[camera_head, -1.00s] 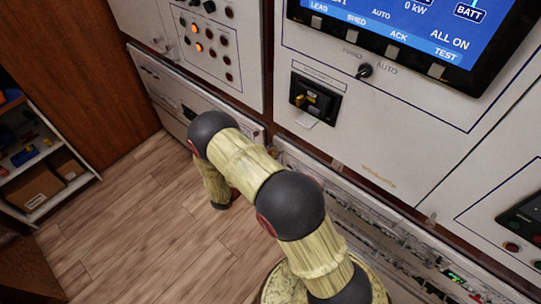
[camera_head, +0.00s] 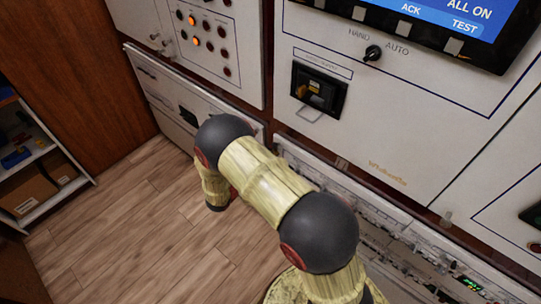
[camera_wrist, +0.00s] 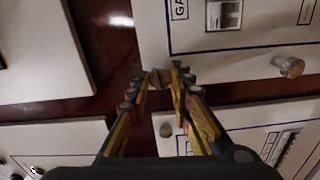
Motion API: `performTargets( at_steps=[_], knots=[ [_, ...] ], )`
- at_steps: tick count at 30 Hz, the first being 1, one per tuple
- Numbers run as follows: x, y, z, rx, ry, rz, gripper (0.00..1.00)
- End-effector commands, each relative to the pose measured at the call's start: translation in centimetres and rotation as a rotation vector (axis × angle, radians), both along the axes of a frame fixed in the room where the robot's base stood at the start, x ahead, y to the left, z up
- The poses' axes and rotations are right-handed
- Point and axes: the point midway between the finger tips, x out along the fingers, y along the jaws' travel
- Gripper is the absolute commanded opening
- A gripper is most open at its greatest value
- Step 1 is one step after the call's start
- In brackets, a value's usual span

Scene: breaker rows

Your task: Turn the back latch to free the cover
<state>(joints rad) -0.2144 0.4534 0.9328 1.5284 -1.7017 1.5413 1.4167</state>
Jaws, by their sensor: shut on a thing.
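In the wrist view, my gripper (camera_wrist: 159,72) has its two yellow and black fingers closed around a small round grey-brown latch (camera_wrist: 159,79). The latch sits at the lower left corner of a white panel (camera_wrist: 155,30) with a blue border line, beside a dark red gap. The fingertips cover its sides, so how far it is turned is hard to tell. In the head view my gripper is hidden behind my arm, low near the cabinet front.
In the head view, a black-framed breaker switch (camera_head: 318,92) and a HAND/AUTO knob (camera_head: 373,53) are above my arm. Wooden floor (camera_head: 140,230) is clear at left.

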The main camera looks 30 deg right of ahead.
Motion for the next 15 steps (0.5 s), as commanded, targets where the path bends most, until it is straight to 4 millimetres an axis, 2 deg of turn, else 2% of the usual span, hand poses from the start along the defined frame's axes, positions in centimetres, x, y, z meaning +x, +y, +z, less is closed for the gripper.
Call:
performTargets(
  at_steps=[6,15],
  knots=[
    [-0.09,-0.03,-0.33,0.038,-0.098,-0.001,0.0],
    [-0.13,-0.04,-0.25,0.059,-0.153,-0.001,0.0]
  ],
)
